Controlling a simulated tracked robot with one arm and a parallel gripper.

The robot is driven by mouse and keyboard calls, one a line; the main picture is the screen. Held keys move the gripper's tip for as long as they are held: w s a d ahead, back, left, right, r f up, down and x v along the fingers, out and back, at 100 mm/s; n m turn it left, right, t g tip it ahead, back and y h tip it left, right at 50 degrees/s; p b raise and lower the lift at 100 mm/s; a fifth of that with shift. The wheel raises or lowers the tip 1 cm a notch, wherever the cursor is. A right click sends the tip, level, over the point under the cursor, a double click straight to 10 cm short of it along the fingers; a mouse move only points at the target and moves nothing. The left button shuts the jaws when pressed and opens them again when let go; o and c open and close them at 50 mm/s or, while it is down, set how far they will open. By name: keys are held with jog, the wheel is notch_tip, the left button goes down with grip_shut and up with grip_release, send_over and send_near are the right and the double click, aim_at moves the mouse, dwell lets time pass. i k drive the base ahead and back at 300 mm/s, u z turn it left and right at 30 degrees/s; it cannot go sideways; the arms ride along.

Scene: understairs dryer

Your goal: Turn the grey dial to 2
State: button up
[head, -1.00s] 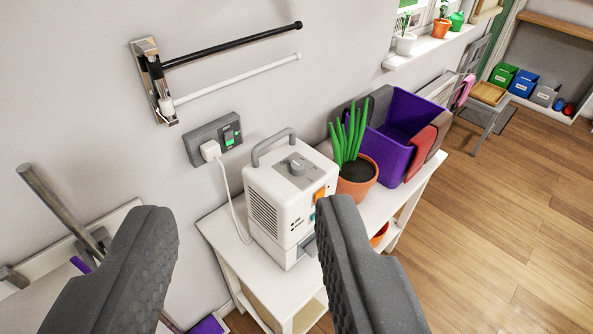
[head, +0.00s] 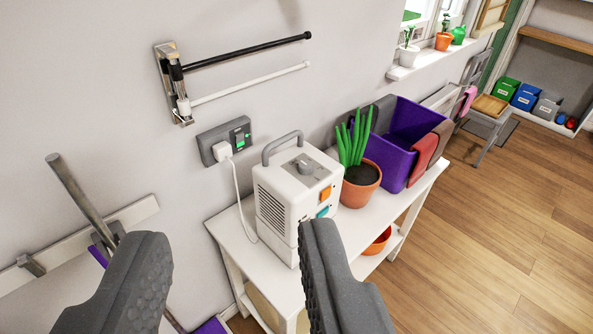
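The grey dial (head: 305,166) sits on the top face of a white boxy machine (head: 288,205), in front of its grey carry handle. Its markings are too small to read. The machine stands on a white table and has an orange button (head: 325,193) and a teal button (head: 323,212) on its right side. My gripper (head: 228,262) is open and empty, its two dark fingers wide apart in the lower part of the view. It is apart from the dial, which shows above the right finger.
A white cable runs from the machine to a wall socket (head: 225,141). A potted plant (head: 359,185) and a purple bin (head: 396,160) stand right of the machine on the white table (head: 226,226). Black and white rails (head: 250,50) stick out from the wall above. Open wooden floor lies at right.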

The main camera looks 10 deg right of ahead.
aim_at(305, 166)
jog(key=u, duration=0.45)
jog(key=k, duration=1.1)
jog(key=u, duration=0.55)
jog(key=i, duration=0.65)
jog(key=z, duration=0.4)
jog(key=i, duration=1.2)
jog(key=z, duration=0.95)
jog(key=i, duration=0.5)
jog(key=z, duration=0.25)
